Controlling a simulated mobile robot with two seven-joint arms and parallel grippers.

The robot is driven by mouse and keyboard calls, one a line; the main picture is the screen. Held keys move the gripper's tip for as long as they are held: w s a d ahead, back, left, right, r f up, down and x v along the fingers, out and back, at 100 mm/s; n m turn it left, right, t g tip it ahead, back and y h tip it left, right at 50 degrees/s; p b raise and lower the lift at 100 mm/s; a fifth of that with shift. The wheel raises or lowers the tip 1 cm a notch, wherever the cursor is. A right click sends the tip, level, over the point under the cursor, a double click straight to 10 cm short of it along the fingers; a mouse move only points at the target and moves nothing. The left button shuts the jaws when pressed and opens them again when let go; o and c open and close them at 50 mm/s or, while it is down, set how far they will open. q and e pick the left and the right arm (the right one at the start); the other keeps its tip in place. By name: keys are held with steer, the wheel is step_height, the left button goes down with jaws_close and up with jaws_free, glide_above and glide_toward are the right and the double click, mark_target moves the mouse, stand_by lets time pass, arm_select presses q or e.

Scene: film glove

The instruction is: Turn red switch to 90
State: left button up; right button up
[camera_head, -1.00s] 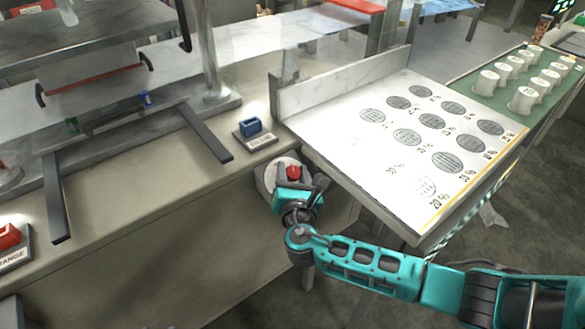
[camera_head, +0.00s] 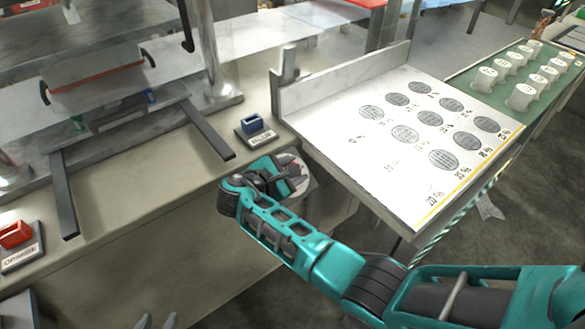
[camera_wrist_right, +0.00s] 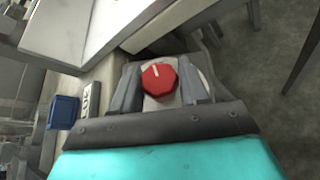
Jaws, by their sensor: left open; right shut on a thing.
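The red switch (camera_wrist_right: 159,78) is a faceted knob with a white pointer line, seen in the right wrist view. The line points up and slightly left in that view. My right gripper (camera_wrist_right: 160,84) has a finger on either side of the knob and is shut on it. In the head view my right gripper (camera_head: 284,178) is at the switch's round pale base (camera_head: 293,160) on the bench side and largely hides the knob. The tips of my left gripper (camera_head: 157,321) show at the bottom edge, open and empty, away from the switch.
A blue switch (camera_head: 252,124) sits on the bench just behind. A white sloped board (camera_head: 350,140) with printed discs rises right of the switch. White cups (camera_head: 520,95) stand on a green mat.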

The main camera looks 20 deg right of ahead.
steer(key=shift+m+g, duration=1.2)
steer(key=shift+d, duration=0.1)
steer(key=o, duration=0.9)
steer(key=shift+o, duration=0.2)
steer(key=v, duration=1.3)
steer(key=shift+w+p, duration=0.2)
steer(key=shift+p, duration=0.15)
